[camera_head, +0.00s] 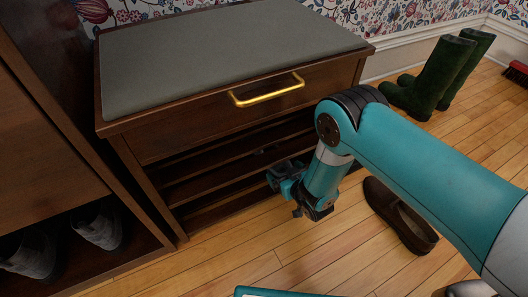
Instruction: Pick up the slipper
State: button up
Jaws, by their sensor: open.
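The slipper (397,217) is a dark brown, low slip-on shoe lying on the wooden floor, right of the middle. Its opening faces up. Part of its upper right side is hidden behind my teal arm. My gripper (288,197) is open, with nothing visible between its fingers. It is in front of the bench's low shelves, to the left of the slipper and apart from it.
A wooden bench (190,135) with a grey cushion (230,50), brass-handled drawer and slatted shelves stands behind my gripper. Green boots (440,75) stand at the back right. A left cabinet (45,150) holds grey shoes (98,228).

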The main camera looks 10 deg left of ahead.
jog(key=c, duration=0.9)
jog(key=shift+r, duration=0.1)
jog(key=shift+c, duration=0.2)
